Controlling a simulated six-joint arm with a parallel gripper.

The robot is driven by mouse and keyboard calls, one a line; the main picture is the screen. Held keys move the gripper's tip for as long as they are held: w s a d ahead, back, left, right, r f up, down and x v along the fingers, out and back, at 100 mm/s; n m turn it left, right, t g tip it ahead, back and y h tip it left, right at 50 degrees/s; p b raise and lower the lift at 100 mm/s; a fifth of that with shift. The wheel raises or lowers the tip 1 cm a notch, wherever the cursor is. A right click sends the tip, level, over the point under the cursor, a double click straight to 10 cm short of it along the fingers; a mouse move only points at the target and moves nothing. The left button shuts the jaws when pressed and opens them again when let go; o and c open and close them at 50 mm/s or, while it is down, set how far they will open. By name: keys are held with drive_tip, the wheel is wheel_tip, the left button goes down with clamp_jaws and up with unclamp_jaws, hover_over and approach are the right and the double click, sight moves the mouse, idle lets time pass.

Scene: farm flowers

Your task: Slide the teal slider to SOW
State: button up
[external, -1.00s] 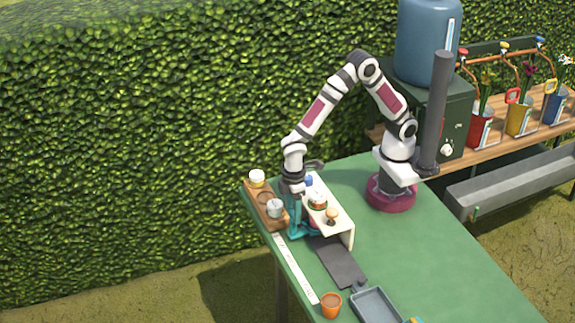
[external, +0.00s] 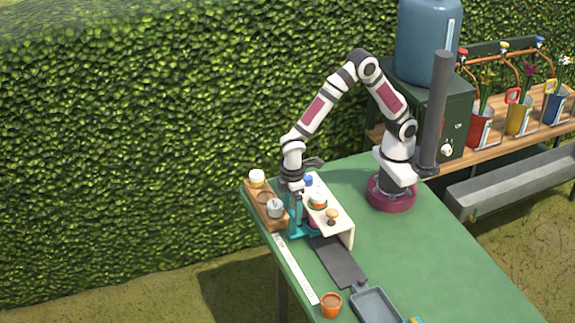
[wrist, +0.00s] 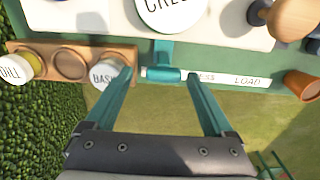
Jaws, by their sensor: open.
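The teal slider (wrist: 166,74) sits on a white lettered strip (wrist: 222,79) in the wrist view. To its right the strip shows letters ending in "ESS", partly covered by a finger, then "LOAD". No SOW lettering is readable. My gripper (wrist: 161,77) is open, with one teal finger on each side of the slider. I cannot tell whether either finger touches it. In the external view my gripper (external: 297,226) points down at the far end of the strip (external: 297,270), beside the white stand. The slider cannot be told apart from the teal fingers there.
A wooden rack (external: 267,203) with labelled jars stands left of my gripper. A white stand (external: 333,215) with a round sign and a wooden knob is close on the right. A dark plate (external: 337,262), orange pot (external: 331,305) and grey tray (external: 375,306) lie nearer the camera.

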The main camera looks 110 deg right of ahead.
wheel_tip(320, 180, up, 16)
drive_tip(key=shift+f, duration=0.25)
drive_tip(key=s+f+m+y, duration=0.1)
drive_tip(key=s+f+m, duration=0.2)
drive_tip(key=s, duration=2.2)
drive_tip(key=m, duration=0.2)
drive_tip(key=shift+d+m+y, duration=0.25)
drive_tip(key=shift+m+y, duration=0.05)
drive_tip(key=shift+y, duration=0.1)
